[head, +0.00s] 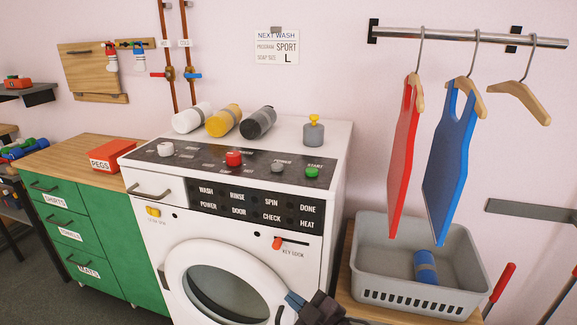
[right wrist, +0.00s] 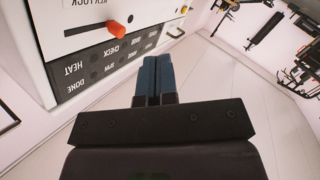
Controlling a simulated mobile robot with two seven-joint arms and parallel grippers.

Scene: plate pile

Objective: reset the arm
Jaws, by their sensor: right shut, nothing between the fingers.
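My right gripper (head: 293,299) is low in the head view, in front of the washing machine's (head: 335,190) front panel, just right of the round door (head: 262,272). In the right wrist view its two blue fingers (right wrist: 154,75) lie together with nothing between them. The orange key lock slider (head: 277,243) is above the gripper and apart from it; it also shows in the right wrist view (right wrist: 117,29). My left gripper is in neither view.
A grey basket (head: 372,294) with a blue roll (head: 425,267) stands right of the machine. Red (head: 403,160) and blue (head: 449,165) garments hang above it. Bottles (head: 223,120) lie on the machine's top. A green cabinet (head: 135,240) with a red pegs box (head: 112,155) stands left.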

